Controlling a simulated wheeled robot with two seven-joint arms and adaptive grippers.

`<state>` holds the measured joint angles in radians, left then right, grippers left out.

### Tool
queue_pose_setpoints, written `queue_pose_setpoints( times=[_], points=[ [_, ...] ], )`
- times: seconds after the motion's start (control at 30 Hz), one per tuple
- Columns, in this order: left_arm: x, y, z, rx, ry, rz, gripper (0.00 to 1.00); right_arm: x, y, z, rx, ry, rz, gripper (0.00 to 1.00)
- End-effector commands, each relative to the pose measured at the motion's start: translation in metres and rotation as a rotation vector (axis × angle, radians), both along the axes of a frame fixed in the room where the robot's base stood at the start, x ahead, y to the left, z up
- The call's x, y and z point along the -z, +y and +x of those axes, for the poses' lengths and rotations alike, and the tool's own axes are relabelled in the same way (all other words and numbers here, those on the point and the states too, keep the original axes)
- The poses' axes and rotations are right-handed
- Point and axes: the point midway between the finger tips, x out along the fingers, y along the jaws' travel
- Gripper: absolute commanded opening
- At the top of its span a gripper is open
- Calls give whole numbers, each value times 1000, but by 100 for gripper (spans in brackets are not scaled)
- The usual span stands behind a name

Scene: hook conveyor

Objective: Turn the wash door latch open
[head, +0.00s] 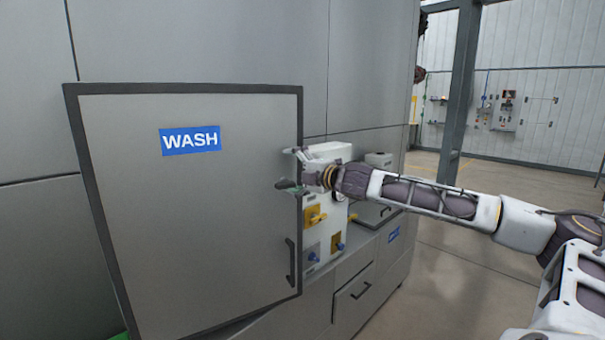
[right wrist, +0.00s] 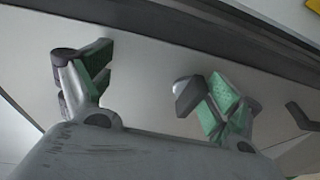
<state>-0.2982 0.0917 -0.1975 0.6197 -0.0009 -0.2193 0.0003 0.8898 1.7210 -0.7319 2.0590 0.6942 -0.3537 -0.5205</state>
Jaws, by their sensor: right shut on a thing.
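The wash door (head: 190,230) is a grey panel with a dark frame and a blue WASH label (head: 190,139), in the left of the head view. My right gripper (head: 290,170) is at the door's right edge, above the dark handle (head: 290,262). In the right wrist view, my right gripper (right wrist: 155,78) has its green-padded fingers spread around the small dark grey latch (right wrist: 188,93). The latch touches or nearly touches the right finger. In the head view the gripper hides the latch, so its turn angle is unclear. My left gripper is not in view.
A white unit (head: 325,215) with yellow and blue fittings stands just right of the door, below my right forearm. Grey drawers (head: 355,292) lie below it. A dark post (head: 459,90) and open floor (head: 450,290) are to the right.

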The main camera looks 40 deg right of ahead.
Motion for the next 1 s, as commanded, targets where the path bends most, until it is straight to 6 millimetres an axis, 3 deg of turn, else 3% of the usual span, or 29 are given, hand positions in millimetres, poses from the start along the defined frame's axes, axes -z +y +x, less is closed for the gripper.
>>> queue_pose_setpoints(
  times=[0.03, 0.27, 0.4, 1.0],
  points=[
    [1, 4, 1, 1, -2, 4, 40, -20, -7, -4, 12, -33, -11, 71],
    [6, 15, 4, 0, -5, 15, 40, -19, -7, -14, 10, -32, -8, 69],
    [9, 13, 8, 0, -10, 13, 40, -16, -6, -19, 7, -27, -6, 34],
    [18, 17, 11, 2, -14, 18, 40, -11, -4, -39, 3, -17, -2, 34]
  ],
)
